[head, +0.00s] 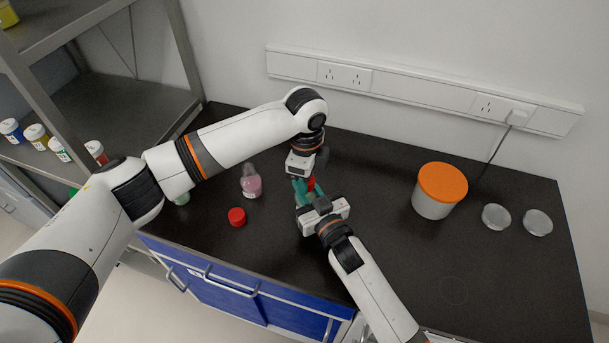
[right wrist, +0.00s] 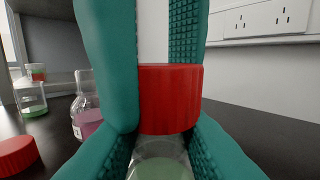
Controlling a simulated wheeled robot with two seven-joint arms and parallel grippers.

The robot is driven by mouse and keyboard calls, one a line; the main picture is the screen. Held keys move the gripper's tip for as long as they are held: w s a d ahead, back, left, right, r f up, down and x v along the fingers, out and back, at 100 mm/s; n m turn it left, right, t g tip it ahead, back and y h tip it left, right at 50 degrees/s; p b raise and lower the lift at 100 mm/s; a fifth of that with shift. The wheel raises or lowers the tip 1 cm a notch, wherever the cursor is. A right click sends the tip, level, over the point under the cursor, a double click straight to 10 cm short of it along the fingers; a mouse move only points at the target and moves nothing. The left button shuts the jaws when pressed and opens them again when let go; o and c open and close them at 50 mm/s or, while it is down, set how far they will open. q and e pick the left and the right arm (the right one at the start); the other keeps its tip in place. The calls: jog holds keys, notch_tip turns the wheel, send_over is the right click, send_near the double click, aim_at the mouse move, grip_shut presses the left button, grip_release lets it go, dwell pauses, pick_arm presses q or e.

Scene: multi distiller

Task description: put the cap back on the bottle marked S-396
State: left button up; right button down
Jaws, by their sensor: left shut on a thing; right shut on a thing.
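A clear bottle with pale green liquid (right wrist: 160,168) is held upright between the teal fingers of my right gripper (head: 312,198). A red cap (right wrist: 170,98) sits directly at the top of this bottle, over its neck; I cannot tell whether it is fully seated. My left gripper (head: 305,181) comes down from above and is shut on this cap, its fingers on both sides. In the head view the grippers hide most of the bottle, and the cap shows only as a small red patch (head: 311,184). No S-396 marking is readable in either view.
An uncapped flask with pink liquid (head: 251,184) stands left of the grippers, with a loose red cap (head: 237,216) on the bench near it. A white tub with orange lid (head: 436,200) and two clear dishes (head: 496,217) stand at the right. Shelves with jars are at the left.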

pick_arm(q)
jog(key=shift+a+f, duration=0.15)
jog(key=shift+f, duration=0.5)
pick_arm(e)
jog(key=shift+s+a, duration=0.1)
jog(key=shift+s, duration=0.05)
pick_arm(q)
jog(key=o, duration=0.8)
jog(key=shift+c, duration=0.2)
jog(key=shift+s, duration=0.1)
jog(key=r, duration=0.3)
jog(key=shift+d+r, duration=0.25)
pick_arm(e)
jog(key=shift+w+d+f, duration=0.1)
jog(key=shift+w+d, duration=0.1)
pick_arm(q)
jog(key=shift+r, duration=0.45)
jog(key=c, duration=0.6)
jog(key=shift+o, duration=0.2)
jog(key=shift+f, duration=0.1)
